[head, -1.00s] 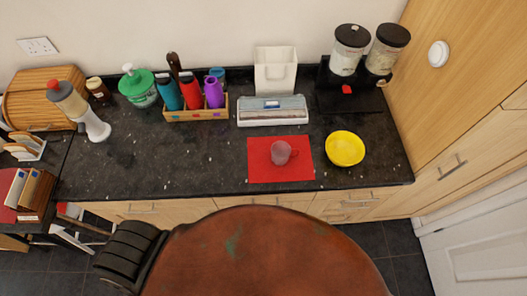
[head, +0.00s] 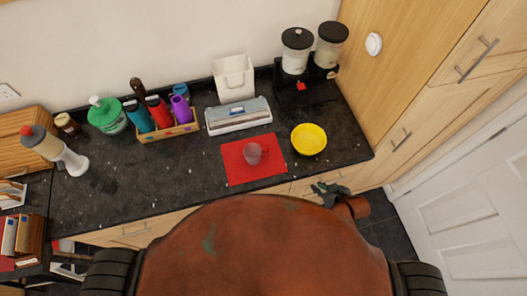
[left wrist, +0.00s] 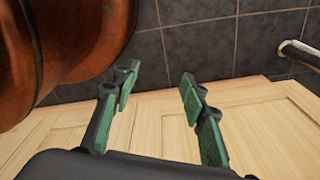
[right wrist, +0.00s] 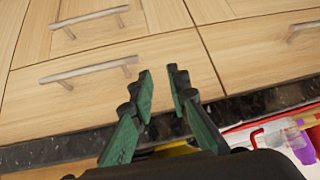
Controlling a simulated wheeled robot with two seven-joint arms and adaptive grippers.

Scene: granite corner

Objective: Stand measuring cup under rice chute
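The measuring cup (head: 252,154), small and greyish pink, stands on a red mat (head: 236,174) near the counter's front edge. Two clear dispensers with black lids stand at the back right on a black stand: a left one (head: 296,60) and a right one (head: 328,54). A red part (head: 300,86) shows low at the front of the left one; the chute openings are not clear. My right gripper (head: 328,190) is at the counter's front edge, right of the cup. In the right wrist view it (right wrist: 162,72) is open and empty, facing drawers. My left gripper (left wrist: 158,75) is open and empty, facing cabinet fronts.
A yellow bowl (head: 309,139) sits between the mat and the counter's right end. A long box (head: 238,116) and a white container (head: 234,78) stand behind the mat. A wooden caddy (head: 170,132) with bottles is left. A tall cabinet (head: 400,60) bounds the right.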

